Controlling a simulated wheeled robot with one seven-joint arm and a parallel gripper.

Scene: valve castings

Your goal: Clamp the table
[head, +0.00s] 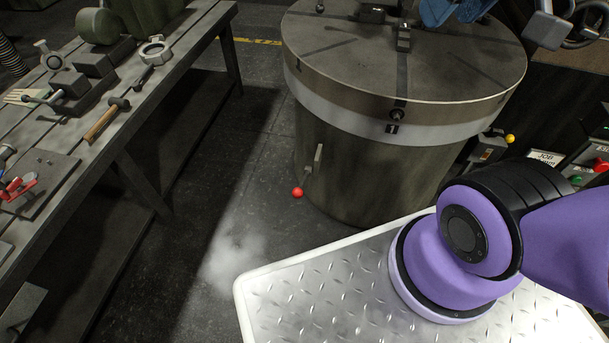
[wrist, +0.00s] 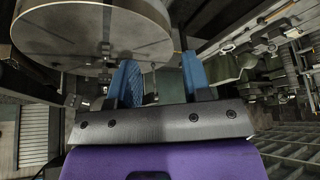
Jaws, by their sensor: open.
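The round rotary table (head: 455,75) stands at the top centre of the head view, with dark slots across its top and a pale band marked 1 around its side. On its drum-shaped base is a short metal lever (head: 318,158) with a red ball knob (head: 298,192) low at its left. The table's round face (wrist: 95,25) also shows at the upper left of the wrist view. My gripper (wrist: 160,82) has two blue fingers spread apart with nothing between them. In the head view only part of the blue fingers shows at the top edge, above the table.
A workbench (head: 190,50) with a hammer (head: 106,120), castings and tools runs along the left. A box with a yellow knob (head: 510,138), a JOB sign (head: 545,158) and a red button (head: 600,165) are at right. Open floor (head: 225,190) lies between bench and table.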

